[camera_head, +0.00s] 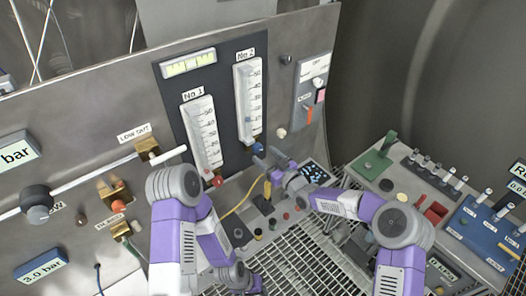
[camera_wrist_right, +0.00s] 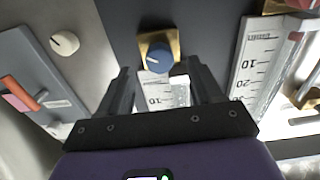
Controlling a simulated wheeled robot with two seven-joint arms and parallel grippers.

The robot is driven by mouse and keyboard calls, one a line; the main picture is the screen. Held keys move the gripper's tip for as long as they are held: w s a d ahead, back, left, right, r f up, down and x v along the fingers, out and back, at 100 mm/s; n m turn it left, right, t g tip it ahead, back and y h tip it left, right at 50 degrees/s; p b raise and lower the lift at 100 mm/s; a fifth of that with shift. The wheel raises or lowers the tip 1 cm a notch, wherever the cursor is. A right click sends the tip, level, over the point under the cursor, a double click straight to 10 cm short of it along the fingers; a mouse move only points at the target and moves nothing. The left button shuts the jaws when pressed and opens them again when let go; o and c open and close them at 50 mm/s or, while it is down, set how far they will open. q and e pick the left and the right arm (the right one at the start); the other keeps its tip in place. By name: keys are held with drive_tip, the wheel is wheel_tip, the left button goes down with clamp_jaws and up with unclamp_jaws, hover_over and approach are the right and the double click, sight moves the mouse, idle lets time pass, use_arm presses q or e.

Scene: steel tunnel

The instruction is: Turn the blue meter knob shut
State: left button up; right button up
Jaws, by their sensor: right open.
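The blue meter knob (camera_head: 257,148) sits at the foot of the meter marked No 2 (camera_head: 249,98) on the upright panel. In the right wrist view the blue knob (camera_wrist_right: 159,60) is round, on a brass mount, with a pale mark on it. My right gripper (camera_head: 267,157) is open and empty, just in front of the knob. In the wrist view its two dark fingers appear on either side of the knob, a little short of it; I see no contact. My left arm (camera_head: 190,230) shows at lower left, but its gripper is out of sight.
The meter marked No 1 (camera_head: 201,132) stands to the left, with a red knob (camera_head: 216,181) at its foot. A switch plate (camera_head: 314,90) with an orange lever is on the right. A console (camera_head: 400,185) with several switches stands at right. Metal grating (camera_head: 300,255) lies below.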

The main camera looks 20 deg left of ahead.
drive_tip(key=shift+x, duration=1.15)
